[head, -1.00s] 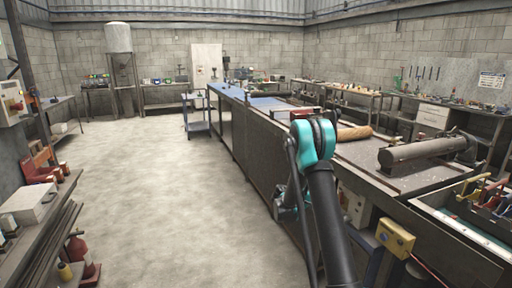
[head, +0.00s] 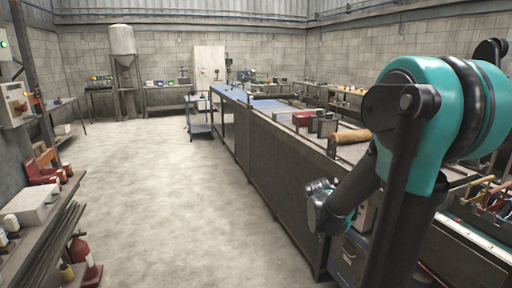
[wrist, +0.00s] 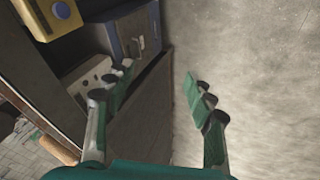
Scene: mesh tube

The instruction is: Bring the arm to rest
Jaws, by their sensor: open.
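My gripper (wrist: 155,98) is open and empty in the wrist view. Its two fingers stand wide apart, with the bench side and the bare concrete floor behind them. In the head view my teal and black arm is folded and large at the right, in front of the long bench (head: 243,147). The wrist end hangs low beside the bench's side; the fingertips cannot be made out there. Nothing is held.
A wooden roller (head: 350,136) lies on the bench near my arm. In the wrist view a yellow box (wrist: 62,10) and a blue box (wrist: 135,32) are close to my gripper. The floor (head: 150,190) to the left is clear. A fire extinguisher (head: 80,255) stands far left.

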